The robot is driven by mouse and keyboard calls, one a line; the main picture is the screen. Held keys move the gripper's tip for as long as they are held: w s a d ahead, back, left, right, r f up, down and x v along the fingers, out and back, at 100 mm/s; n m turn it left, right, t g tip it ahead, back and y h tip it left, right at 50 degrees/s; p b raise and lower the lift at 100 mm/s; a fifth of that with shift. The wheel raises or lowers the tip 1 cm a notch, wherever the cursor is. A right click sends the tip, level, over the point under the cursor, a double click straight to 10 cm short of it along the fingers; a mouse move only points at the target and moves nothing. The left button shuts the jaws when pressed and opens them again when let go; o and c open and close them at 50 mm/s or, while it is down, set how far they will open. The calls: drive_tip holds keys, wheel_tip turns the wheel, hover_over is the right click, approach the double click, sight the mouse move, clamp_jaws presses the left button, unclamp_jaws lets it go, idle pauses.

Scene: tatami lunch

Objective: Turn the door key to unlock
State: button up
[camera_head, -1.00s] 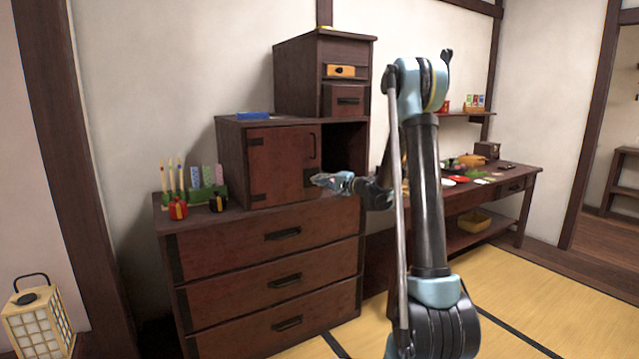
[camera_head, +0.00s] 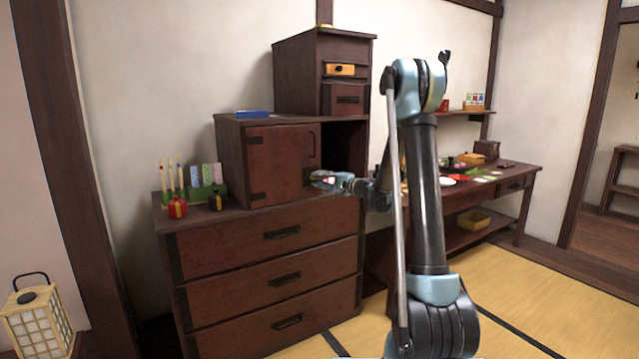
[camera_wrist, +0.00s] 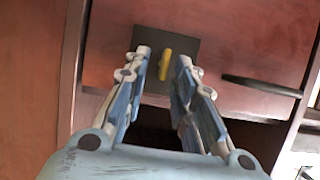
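A yellow key (camera_wrist: 165,64) stands in a dark lock plate (camera_wrist: 150,48) on the reddish-brown cabinet door (camera_head: 280,160). In the wrist view my gripper (camera_wrist: 165,62) is open, with one finger on each side of the key. Gaps show between the key and both fingers. In the head view my gripper (camera_head: 318,178) is at the lower right edge of the door and hides the lock area. The door is shut. Its dark handle (camera_head: 314,145) is above my gripper, and it also shows in the wrist view (camera_wrist: 262,87) right of the key.
An open dark compartment (camera_head: 345,145) is right of the door. Below is a chest with several drawers (camera_head: 270,240). Candles (camera_head: 172,176) and small ornaments stand on its left top. A blue box (camera_head: 253,114) lies on the cabinet. A low table (camera_head: 515,180) stands behind my arm.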

drive_tip(key=v, duration=1.2)
drive_tip(key=shift+f, duration=0.1)
drive_tip(key=s+f+n+g+h, duration=0.1)
drive_tip(key=s+n+g+h, duration=0.15)
drive_tip(key=s, duration=0.85)
drive_tip(key=s+f+n+g+h, duration=0.2)
drive_tip(key=s+g+h, duration=0.15)
drive_tip(key=s, duration=0.75)
drive_tip(key=s+d+f+h, duration=0.3)
drive_tip(key=s+d, duration=0.2)
drive_tip(key=s, duration=0.3)
drive_tip(key=s+d+f+n+g+h, duration=0.1)
drive_tip(key=s+d+f+h, duration=0.2)
drive_tip(key=s, duration=0.5)
drive_tip(key=s+d+f+n+h, duration=0.1)
drive_tip(key=s+d+f+h, duration=0.2)
drive_tip(key=s+d, duration=0.4)
drive_tip(key=shift+s+d+f+g, duration=0.2)
drive_tip(key=shift+s+f+g, duration=0.2)
drive_tip(key=shift+s+f, duration=0.45)
